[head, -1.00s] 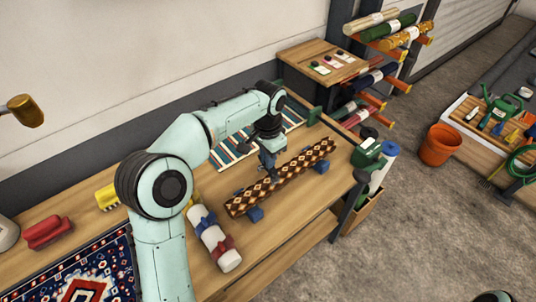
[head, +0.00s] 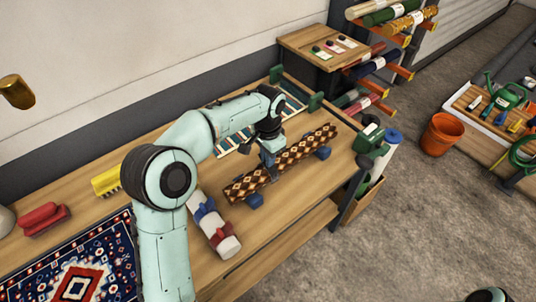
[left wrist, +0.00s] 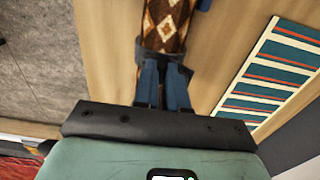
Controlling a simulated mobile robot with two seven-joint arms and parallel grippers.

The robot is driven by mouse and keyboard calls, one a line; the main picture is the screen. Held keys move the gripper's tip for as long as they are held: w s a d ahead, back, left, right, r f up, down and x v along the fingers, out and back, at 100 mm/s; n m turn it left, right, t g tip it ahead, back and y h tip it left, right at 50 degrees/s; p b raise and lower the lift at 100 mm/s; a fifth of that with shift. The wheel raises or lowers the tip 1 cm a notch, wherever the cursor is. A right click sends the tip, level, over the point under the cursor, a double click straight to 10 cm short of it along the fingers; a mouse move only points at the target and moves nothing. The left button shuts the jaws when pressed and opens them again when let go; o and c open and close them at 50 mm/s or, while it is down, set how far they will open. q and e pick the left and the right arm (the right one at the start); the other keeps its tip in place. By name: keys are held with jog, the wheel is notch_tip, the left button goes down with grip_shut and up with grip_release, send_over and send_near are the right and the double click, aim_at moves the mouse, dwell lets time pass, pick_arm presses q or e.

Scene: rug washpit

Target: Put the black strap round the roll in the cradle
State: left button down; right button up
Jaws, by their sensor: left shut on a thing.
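The brown, cream and black diamond-patterned roll (head: 305,148) lies across blue cradle supports (head: 255,200) on the wooden bench. My left gripper (head: 271,172) is over the roll, a little left of its middle, pointing down. In the left wrist view the roll (left wrist: 166,22) runs up from the fingertips (left wrist: 163,70). The fingers are shut on a dark band, which looks like the black strap (left wrist: 143,76), at the roll. Whether the strap goes all the way round underneath is hidden. My right gripper is not in view.
A white roll with blue and red bands (head: 212,225) lies left of the cradle. A striped rug (head: 232,143) lies behind it. A patterned rug (head: 75,275) and red brush (head: 42,218) are at the left. A green-topped holder (head: 371,140) stands at the bench's right end.

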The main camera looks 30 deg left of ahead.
pick_arm(q)
jog(key=c, duration=1.1)
grip_release()
notch_tip(320, 180, up, 13)
jog(key=p, duration=0.2)
jog(key=shift+r+p, duration=0.2)
jog(key=shift+p, duration=0.15)
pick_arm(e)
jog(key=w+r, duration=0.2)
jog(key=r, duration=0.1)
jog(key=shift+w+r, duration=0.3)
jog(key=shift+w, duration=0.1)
